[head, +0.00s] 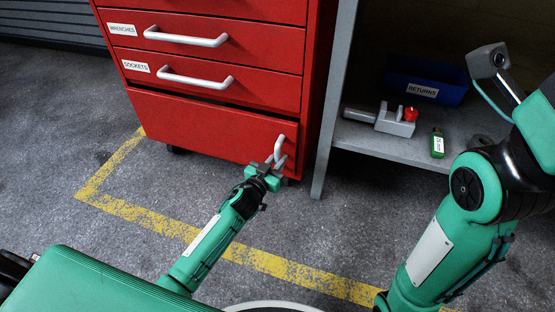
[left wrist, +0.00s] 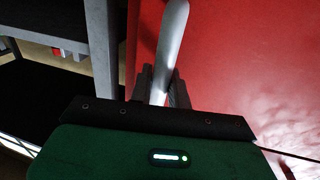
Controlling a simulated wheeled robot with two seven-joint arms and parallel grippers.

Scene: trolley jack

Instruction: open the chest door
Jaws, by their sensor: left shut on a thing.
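The red tool chest (head: 215,60) stands at the upper middle of the head view. Its lower door (head: 190,122) is a wide red panel under the drawers, with a dark gap along its top edge. A short vertical pale handle (head: 281,145) sits at the door's right side. My left gripper (head: 275,160) is shut on this handle. In the left wrist view the handle (left wrist: 171,45) runs down between the two fingers, beside the red door face (left wrist: 250,70). My right arm shows at the right of the head view, but its gripper's fingers cannot be made out.
Two drawers with long handles, labelled WRENCHES (head: 122,29) and SOCKETS (head: 136,66), are above the door. A grey shelf (head: 375,143) at right holds a blue RETURNS bin (head: 425,88), a grey tool with a red knob (head: 396,121) and a green item (head: 437,145). Yellow tape (head: 165,222) marks the open floor.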

